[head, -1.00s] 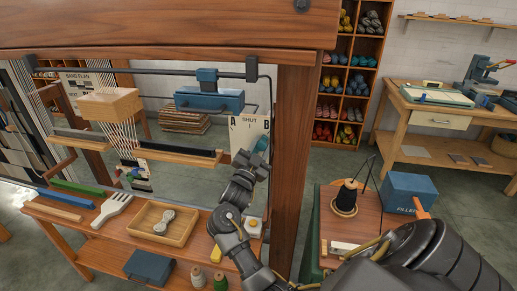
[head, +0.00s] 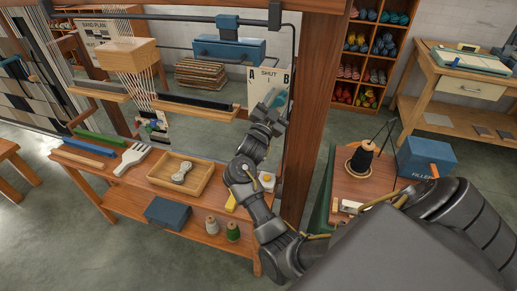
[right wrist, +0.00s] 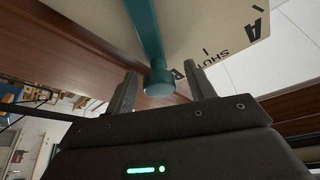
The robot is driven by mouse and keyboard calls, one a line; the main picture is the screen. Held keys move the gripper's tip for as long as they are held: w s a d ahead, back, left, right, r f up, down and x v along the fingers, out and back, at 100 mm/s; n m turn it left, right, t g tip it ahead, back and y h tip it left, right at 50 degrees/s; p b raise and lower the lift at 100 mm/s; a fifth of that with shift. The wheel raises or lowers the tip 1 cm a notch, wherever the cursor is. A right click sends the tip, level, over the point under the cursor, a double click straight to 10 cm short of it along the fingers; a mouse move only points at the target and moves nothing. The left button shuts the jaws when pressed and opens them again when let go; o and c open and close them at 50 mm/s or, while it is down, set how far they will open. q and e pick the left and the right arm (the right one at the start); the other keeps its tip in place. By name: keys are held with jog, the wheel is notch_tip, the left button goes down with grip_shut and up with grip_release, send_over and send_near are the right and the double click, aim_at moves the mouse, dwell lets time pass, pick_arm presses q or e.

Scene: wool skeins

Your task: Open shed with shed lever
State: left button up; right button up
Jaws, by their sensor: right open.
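The shed lever (right wrist: 158,72) is a teal bar with a round knob at its end, seen in the right wrist view. It lies in front of a pale plate (right wrist: 215,25) marked A, SHUT and B; the plate also shows in the head view (head: 284,90) on the loom's post. My right gripper (right wrist: 160,90) is open, with one finger on each side of the knob; I cannot tell whether either touches it. In the head view my right gripper (head: 268,108) is in front of the plate and hides most of the lever. My left gripper is out of view.
The loom's wooden post (head: 318,120) stands just right of my right gripper. Below is a bench with a wooden tray (head: 203,188), a white comb (head: 132,158) and spools (head: 232,231).

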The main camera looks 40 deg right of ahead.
jog(key=shift+w+a+r+n+p, duration=0.1)
jog(key=shift+w+r+n+p, duration=0.05)
jog(key=shift+r+n+p, duration=0.25)
jog(key=w+n+t+p, duration=0.1)
jog(key=n, duration=0.1)
jog(key=w+a+r+n+t+p, duration=0.1)
jog(key=n+p, duration=0.1)
jog(key=w+a+n+t+y+p, duration=0.1)
jog(key=n+t+p, duration=0.1)
jog(key=n, duration=0.1)
jog(key=shift+w+a+r, duration=0.1)
jog(key=shift+r, duration=0.15)
jog(key=s+a+f+n+b, duration=0.1)
jog(key=s+a+f+b, duration=0.4)
jog(key=a, duration=0.4)
jog(key=s+a+f+n+y, duration=0.2)
jog(key=f+n+y, duration=0.1)
jog(key=f+y, duration=0.2)
jog(key=s+a+f+n+y, duration=0.2)
jog(key=f+y, duration=0.3)
jog(key=f, duration=0.3)
jog(key=s+a+f+n+y+p, duration=0.1)
jog(key=s+a+f+n+y, duration=0.1)
jog(key=f+y, duration=0.4)
jog(key=shift+s+a+f+n, duration=0.3)
jog(key=shift+a+f+n, duration=0.2)
jog(key=shift+a+n, duration=0.45)
jog(key=shift+a, duration=0.15)
